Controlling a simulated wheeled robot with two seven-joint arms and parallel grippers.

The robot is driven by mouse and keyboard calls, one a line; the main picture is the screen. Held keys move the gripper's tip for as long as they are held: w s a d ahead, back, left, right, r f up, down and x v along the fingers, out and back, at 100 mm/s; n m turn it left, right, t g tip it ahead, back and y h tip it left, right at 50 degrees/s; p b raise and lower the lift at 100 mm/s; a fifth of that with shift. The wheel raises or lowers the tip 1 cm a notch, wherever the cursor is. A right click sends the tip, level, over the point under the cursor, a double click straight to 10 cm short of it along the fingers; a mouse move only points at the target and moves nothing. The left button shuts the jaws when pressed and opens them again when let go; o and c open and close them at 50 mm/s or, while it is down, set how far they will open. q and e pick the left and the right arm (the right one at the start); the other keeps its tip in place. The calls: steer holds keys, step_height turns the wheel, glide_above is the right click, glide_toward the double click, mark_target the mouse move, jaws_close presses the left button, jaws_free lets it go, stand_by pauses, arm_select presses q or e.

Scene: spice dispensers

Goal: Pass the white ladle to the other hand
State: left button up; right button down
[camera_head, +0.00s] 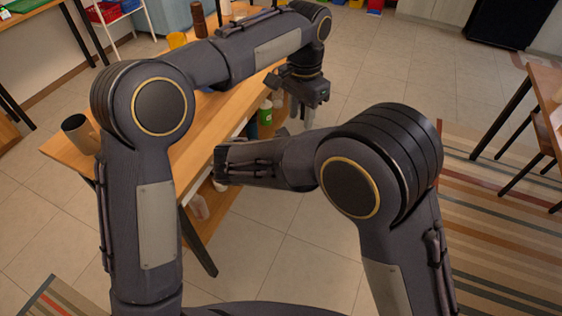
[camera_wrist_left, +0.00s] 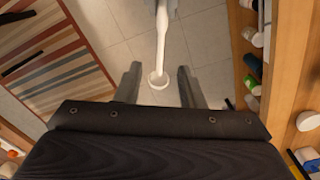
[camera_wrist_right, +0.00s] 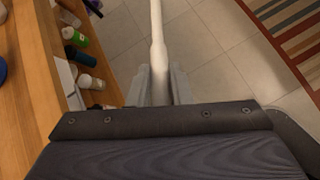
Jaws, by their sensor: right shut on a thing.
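The white ladle shows in the right wrist view (camera_wrist_right: 159,55), its long shaft running away from between the fingers of my right gripper (camera_wrist_right: 160,72), which is shut on it. In the left wrist view the ladle (camera_wrist_left: 161,45) points toward my left gripper (camera_wrist_left: 159,75). Its round end appears between the two spread fingers, with space on both sides. My left gripper is open and holds nothing. In the head view my left gripper (camera_head: 295,108) hangs beside the table, pointing down. My right gripper and the ladle are not discernible in the head view.
A wooden table (camera_head: 188,136) with a lower shelf runs along the left. A green bottle (camera_head: 265,117) and other containers stand on the shelf, close to the grippers. A dark mug (camera_head: 81,134) sits at the table's near end. Tiled floor lies open to the right, beside a striped rug (camera_head: 505,215).

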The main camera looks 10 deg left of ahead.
arm_select(q)
steer(key=s+a+r+n+t+h, duration=0.25)
steer(key=s+a+r, duration=0.25)
steer(key=s+a, duration=0.25)
steer(key=s+a+r+n+t+h, duration=0.1)
steer(key=s+a+r+t+h, duration=0.15)
steer(key=s+a+r, duration=0.4)
steer(key=s+a+f+n, duration=0.2)
steer(key=s+f+n, duration=0.1)
steer(key=s+f, duration=0.4)
steer(key=s+a+f+n+y, duration=0.1)
steer(key=s+f+n, duration=0.2)
steer(key=s+f, duration=0.5)
steer(key=shift+s+a+f+n+t, duration=0.15)
steer(key=shift+a+n+t, duration=0.15)
steer(key=shift+a+n, duration=0.1)
